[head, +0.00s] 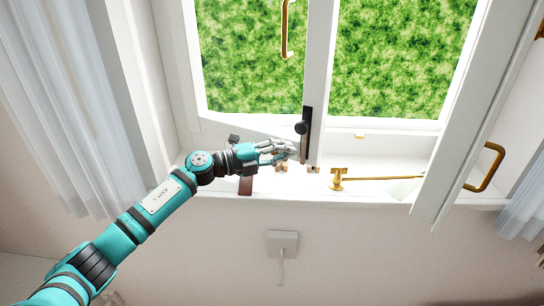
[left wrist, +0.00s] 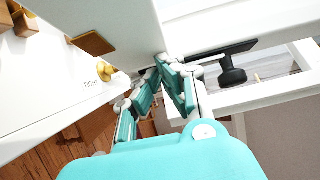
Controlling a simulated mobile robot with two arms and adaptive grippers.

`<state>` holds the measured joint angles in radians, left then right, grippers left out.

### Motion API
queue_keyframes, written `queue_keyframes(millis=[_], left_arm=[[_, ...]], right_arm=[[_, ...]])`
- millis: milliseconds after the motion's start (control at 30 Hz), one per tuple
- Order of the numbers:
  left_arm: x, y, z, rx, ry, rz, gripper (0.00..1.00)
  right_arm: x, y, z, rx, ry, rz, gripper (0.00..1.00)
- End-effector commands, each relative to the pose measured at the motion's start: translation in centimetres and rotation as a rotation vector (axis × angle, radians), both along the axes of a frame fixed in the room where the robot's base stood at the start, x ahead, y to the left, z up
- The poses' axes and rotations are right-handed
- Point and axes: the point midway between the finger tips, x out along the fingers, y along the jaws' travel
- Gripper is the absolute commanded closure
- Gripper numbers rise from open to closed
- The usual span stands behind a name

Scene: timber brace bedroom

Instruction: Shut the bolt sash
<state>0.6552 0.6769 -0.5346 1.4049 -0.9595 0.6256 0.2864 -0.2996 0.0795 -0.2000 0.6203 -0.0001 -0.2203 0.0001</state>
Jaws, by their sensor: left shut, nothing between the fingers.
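The window's left sash (head: 318,70) carries a black bolt (head: 306,125) with a round knob low on its stile. The sash's lower right corner stands out over the sill, so it looks ajar. The black knob shows at the right of the left wrist view (left wrist: 232,76). My left gripper (head: 286,149) is shut and empty beside the sash's lower corner, just left of and below the bolt. In the left wrist view its fingertips (left wrist: 168,66) meet close to the white sash edge; I cannot tell if they touch it. My right gripper is not in view.
The right sash (head: 455,110) with a brass handle (head: 487,170) swings into the room. A brass stay (head: 380,178) lies along the sill. Small blocks and a dark red item (head: 245,186) sit near my gripper. Curtains (head: 60,100) hang at the left.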

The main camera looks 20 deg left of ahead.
Motion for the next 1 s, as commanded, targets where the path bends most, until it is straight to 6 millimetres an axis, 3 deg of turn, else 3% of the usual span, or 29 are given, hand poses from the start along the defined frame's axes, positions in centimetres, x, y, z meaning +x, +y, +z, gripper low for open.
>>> queue_keyframes(millis=[200,500,700,1000], left_arm=[[6.1,-1.0,0.3,-0.001,-0.001,0.169,1.0],[12.4,-0.6,0.0,0.0,-0.001,0.348,1.0],[14.5,-0.3,0.0,0.0,0.0,0.407,1.0],[15.3,0.2,0.1,0.0,-0.001,0.434,1.0]], right_arm=[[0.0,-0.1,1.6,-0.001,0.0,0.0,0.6],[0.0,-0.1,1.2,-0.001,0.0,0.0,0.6],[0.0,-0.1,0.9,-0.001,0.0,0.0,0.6],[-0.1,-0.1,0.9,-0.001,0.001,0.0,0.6]])
